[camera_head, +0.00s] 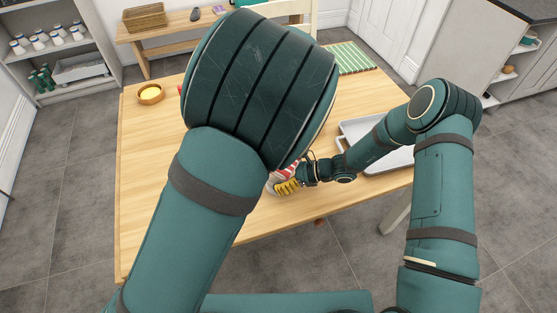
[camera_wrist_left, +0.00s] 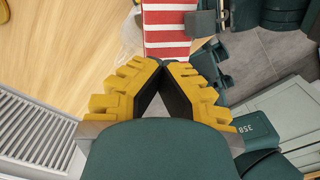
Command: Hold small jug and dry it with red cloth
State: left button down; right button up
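The red-and-white striped cloth (camera_wrist_left: 167,22) lies directly beyond the tips of my left gripper (camera_wrist_left: 162,62) in the left wrist view. The left fingers come together at their tips and appear to pinch the cloth's near end. A pale, see-through shape (camera_wrist_left: 130,34), possibly the small jug, shows beside the cloth's left edge; most of it is hidden. In the head view a scrap of the cloth (camera_head: 284,171) shows above yellow fingers that seem to belong to my right gripper (camera_head: 288,187). Whether these are closed on anything is unclear. My left forearm hides much there.
A grey tray (camera_head: 352,127) lies on the wooden table (camera_head: 145,190) to the right, partly under my right arm. A bowl with yellow contents (camera_head: 150,94) is at the far left. A green striped mat (camera_head: 350,57) lies at the back right. The table's left part is clear.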

jog(key=shift+f, duration=0.1)
dwell(0.3)
jog(key=o, duration=1.2)
jog(key=shift+d, duration=0.1)
jog(key=v, duration=1.2)
pick_arm(q)
jog(key=shift+s, duration=0.1)
pick_arm(e)
jog(key=shift+s, duration=0.1)
